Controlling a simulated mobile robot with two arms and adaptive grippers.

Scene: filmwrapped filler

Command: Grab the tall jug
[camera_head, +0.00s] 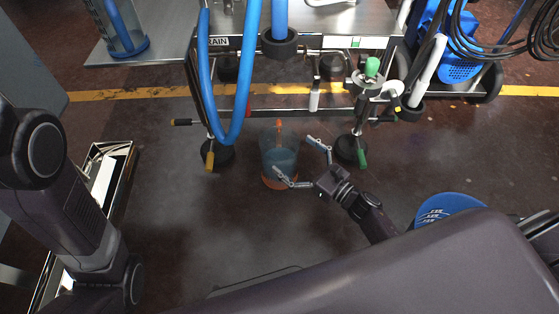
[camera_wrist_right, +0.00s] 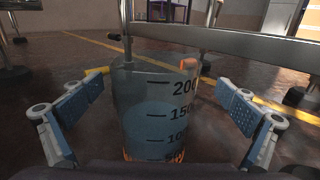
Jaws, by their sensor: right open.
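The tall jug (camera_head: 280,158) is a clear, bluish container with an orange base, standing upright on the floor in the head view. In the right wrist view the jug (camera_wrist_right: 155,110) fills the middle, with dark volume marks on its side and an orange piece at its rim. My right gripper (camera_head: 299,160) is open, its two fingers reaching toward the jug from the right. In the right wrist view the gripper's fingers (camera_wrist_right: 158,115) stand to either side of the jug, with visible gaps. My left arm shows at the left, but its gripper is out of view.
A metal bench (camera_head: 330,20) with a lower rail stands just behind the jug. A blue hose (camera_head: 233,110) hangs down close to it on the left. A valve stand with green handles (camera_head: 367,100) is to the right. Open floor lies in front and left.

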